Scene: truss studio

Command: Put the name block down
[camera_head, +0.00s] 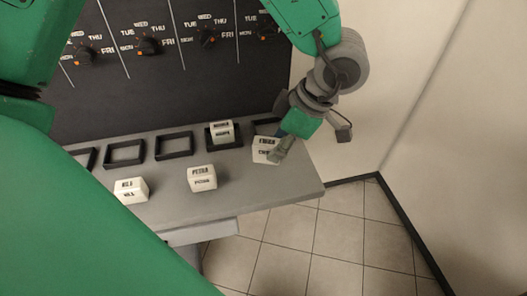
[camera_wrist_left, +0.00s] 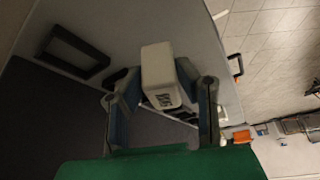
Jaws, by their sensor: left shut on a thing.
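My left gripper (camera_head: 277,150) is shut on a white name block (camera_head: 264,150) at the right end of the grey table (camera_head: 255,187). In the left wrist view the white name block (camera_wrist_left: 160,68) sits between the two fingers, with dark lettering on one face. I cannot tell whether the block touches the table top. The rightmost black frame (camera_head: 265,122) is just behind it, partly hidden by the gripper. My right gripper is not in view.
Two white blocks, one in the middle (camera_head: 202,178) and one at left (camera_head: 131,190), stand at the front of the table. Another block (camera_head: 221,132) stands in a black frame. An empty frame (camera_head: 174,146) is left of it. A dark dial panel (camera_head: 180,75) rises behind.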

